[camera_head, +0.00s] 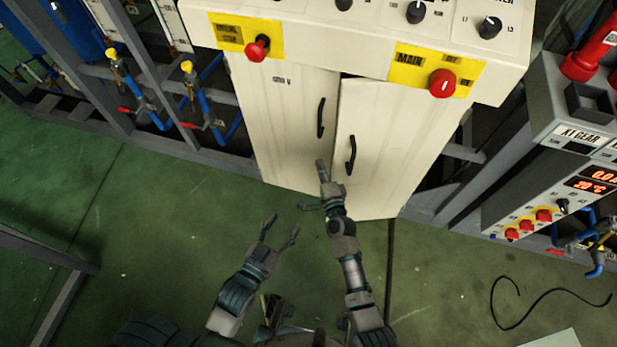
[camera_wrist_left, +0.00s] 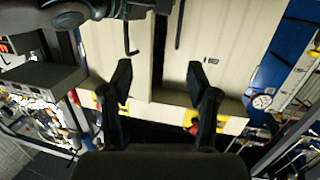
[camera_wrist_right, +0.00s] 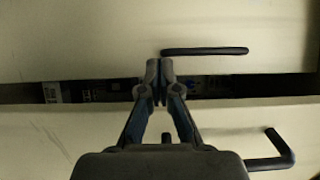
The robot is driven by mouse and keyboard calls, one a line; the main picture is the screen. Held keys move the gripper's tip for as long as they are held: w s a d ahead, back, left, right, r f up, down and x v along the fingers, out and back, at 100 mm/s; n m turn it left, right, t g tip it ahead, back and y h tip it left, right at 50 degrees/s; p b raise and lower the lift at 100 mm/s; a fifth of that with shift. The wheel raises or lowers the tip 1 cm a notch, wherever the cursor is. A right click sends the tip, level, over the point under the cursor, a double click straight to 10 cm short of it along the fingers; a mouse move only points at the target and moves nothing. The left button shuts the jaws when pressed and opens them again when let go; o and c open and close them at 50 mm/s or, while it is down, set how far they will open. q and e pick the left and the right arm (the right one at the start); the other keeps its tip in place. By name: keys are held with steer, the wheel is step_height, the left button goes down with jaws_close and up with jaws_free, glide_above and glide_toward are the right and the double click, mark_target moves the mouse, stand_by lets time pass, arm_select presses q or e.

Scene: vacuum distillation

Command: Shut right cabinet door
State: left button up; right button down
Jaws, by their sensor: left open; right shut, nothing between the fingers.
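The cream cabinet's right door (camera_head: 385,145) stands slightly ajar, its free edge proud of the left door (camera_head: 285,125). Its black handle (camera_head: 351,155) is near that edge; it also shows in the right wrist view (camera_wrist_right: 270,155). My right gripper (camera_head: 322,168) is shut and empty, left of and below this handle. In the right wrist view its fingertips (camera_wrist_right: 157,72) are over the dark gap between the doors; contact cannot be told. My left gripper (camera_head: 281,230) is open and empty, lower and left, apart from the cabinet. The left wrist view shows the doors beyond its fingers (camera_wrist_left: 165,85).
The left door's handle (camera_head: 320,118) is close beside the gap. Red knobs (camera_head: 442,83) jut from the control panel above. Pipes and frames (camera_head: 190,95) stand left, and an instrument box (camera_head: 550,190) stands right. The green floor (camera_head: 150,230) in front is mostly clear.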

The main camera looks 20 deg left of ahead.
arm_select(q)
steer(key=s+a+f+g, duration=0.1)
steer(key=a+f+g, duration=0.1)
steer(key=a+f, duration=0.1)
arm_select(e)
steer(key=s+a, duration=0.4)
steer(key=a, duration=0.2)
steer(key=s+d+f+m+g+y+b, duration=0.15)
steer(key=d+f+m, duration=0.3)
steer(key=d, duration=0.45)
steer(key=s+d+f+m+g+y, duration=0.15)
steer(key=d+f+m, duration=0.3)
steer(key=d, duration=0.55)
steer(key=s+d+r+m+y+b, duration=0.2)
steer(key=s+d+r+m+y, duration=0.2)
steer(key=d+r, duration=0.4)
arm_select(q)
step_height(320, 180, up, 12)
steer(key=s+d+t+h, duration=0.1)
steer(key=d+t, duration=0.1)
steer(key=t, duration=0.7)
steer(key=shift+d+f+n+t+h+b, duration=0.15)
steer(key=shift+n+t+h+b, duration=0.15)
steer(key=shift+n+t+b, duration=0.15)
arm_select(e)
steer(key=f+x, duration=0.1)
steer(key=x, duration=1.1)
steer(key=shift+w+g, duration=0.3)
steer(key=shift+w, duration=0.05)
